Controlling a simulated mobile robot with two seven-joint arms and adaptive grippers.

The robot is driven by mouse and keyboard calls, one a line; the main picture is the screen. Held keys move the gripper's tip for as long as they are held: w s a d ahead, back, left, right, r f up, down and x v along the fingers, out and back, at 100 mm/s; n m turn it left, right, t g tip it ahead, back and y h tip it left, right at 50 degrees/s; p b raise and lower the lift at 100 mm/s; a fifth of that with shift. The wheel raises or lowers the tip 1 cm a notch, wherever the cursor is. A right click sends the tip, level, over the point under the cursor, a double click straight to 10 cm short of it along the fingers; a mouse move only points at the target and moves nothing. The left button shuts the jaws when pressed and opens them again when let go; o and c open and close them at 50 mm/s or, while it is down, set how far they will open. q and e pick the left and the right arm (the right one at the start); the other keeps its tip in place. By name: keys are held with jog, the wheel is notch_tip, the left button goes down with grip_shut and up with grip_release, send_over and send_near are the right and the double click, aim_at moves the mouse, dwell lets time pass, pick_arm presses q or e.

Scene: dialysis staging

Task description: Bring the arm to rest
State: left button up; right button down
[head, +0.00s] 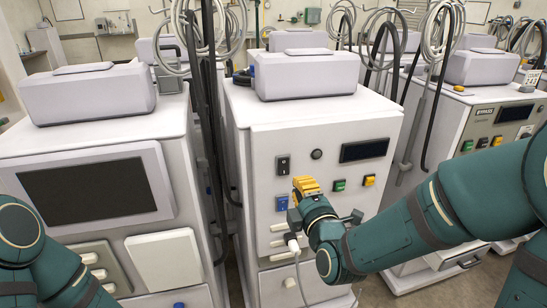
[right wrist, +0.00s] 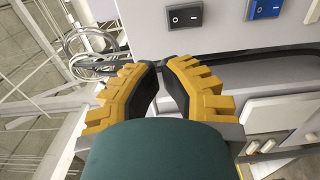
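My right arm (head: 425,225) comes in from the right of the head view. Its gripper (head: 305,185), with yellow fingers, is in front of the middle machine's white panel, near the black rocker switch (head: 283,165) and the blue switch (head: 282,203). In the right wrist view the two yellow fingers of the gripper (right wrist: 160,66) come together at the tips, with nothing seen held between them. The black rocker switch (right wrist: 185,16) and blue switch (right wrist: 264,8) lie beyond the fingertips. My left arm (head: 40,260) shows at the lower left; its gripper is out of view.
The middle machine (head: 325,125) stands between a machine with a dark screen (head: 88,192) and another machine (head: 490,125) at right. A white plug (head: 293,243) with a hanging cord is by the right gripper. Dark hoses (head: 211,120) hang between the left and middle machines.

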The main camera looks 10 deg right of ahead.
jog(key=s+a+f+m+g+y, duration=0.15)
jog(key=f+m+g, duration=0.25)
jog(key=f, duration=0.7)
jog(key=s+a+f+m+g, duration=0.15)
jog(key=f+m+g, duration=0.3)
jog(key=f, duration=0.65)
jog(key=s+a+f+m+g+y, duration=0.1)
jog(key=s+a+f+m+g, duration=0.1)
jog(key=s+f+m+g, duration=0.2)
jog(key=s+a+f+m+g+y, duration=0.1)
jog(key=s+a+f+m+g, duration=0.2)
jog(key=s+f+m, duration=0.4)
jog(key=s+f+g, duration=0.1)
jog(key=s+f, duration=0.2)
jog(key=f, duration=0.1)
jog(key=shift+s+f, duration=0.15)
jog(key=shift+s, duration=0.25)
jog(key=shift+w, duration=0.1)
